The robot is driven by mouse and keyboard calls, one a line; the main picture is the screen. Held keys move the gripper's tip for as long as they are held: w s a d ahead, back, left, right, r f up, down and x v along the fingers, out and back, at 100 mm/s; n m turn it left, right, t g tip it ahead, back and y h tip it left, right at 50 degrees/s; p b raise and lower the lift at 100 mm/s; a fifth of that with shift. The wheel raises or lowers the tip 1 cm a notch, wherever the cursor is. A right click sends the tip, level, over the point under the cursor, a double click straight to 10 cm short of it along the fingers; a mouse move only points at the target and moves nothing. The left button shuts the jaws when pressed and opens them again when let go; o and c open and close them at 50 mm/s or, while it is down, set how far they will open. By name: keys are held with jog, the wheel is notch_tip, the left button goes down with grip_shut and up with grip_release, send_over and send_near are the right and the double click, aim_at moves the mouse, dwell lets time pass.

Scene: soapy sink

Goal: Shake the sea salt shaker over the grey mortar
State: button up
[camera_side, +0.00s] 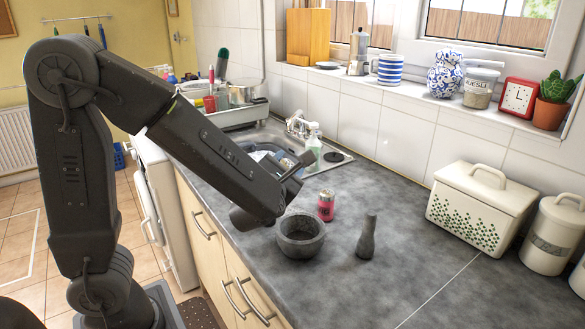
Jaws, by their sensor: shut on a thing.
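The grey stone mortar (300,237) stands upright on the dark counter, below and to the right of my wrist. My gripper (298,168) is at the end of the arm, above and behind the mortar, and is seen only in part. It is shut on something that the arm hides. A small pink container with a silvery top (326,206) is just behind and right of the mortar, apart from the visible part of my gripper. Its label is too small to read, so I cannot tell whether it is the sea salt shaker.
A grey pestle (367,238) stands upright right of the mortar. The sink (262,138) with a soap bottle (314,146) lies behind my gripper. A cream bread bin (481,207) and a canister (553,234) stand at the right. The front counter is clear.

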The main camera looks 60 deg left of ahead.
notch_tip(320, 180, down, 2)
jog(key=m, duration=0.5)
jog(key=shift+f, duration=0.1)
jog(key=m, duration=0.1)
jog(key=f+m, duration=0.1)
jog(key=m, duration=0.1)
jog(key=shift+d, duration=0.1)
jog(key=f+m, duration=0.1)
jog(key=m, duration=0.2)
jog(key=w+d+f+m, duration=0.1)
jog(key=m, duration=0.3)
jog(key=f+m, duration=0.1)
jog(key=m, duration=0.2)
jog(key=shift+w+d+f+m, duration=0.15)
jog(key=shift+d+f+m, duration=0.15)
jog(key=shift+d+m, duration=0.1)
jog(key=shift+a, duration=0.1)
notch_tip(320, 180, up, 4)
jog(key=shift+f, duration=0.25)
jog(key=shift+f, duration=0.1)
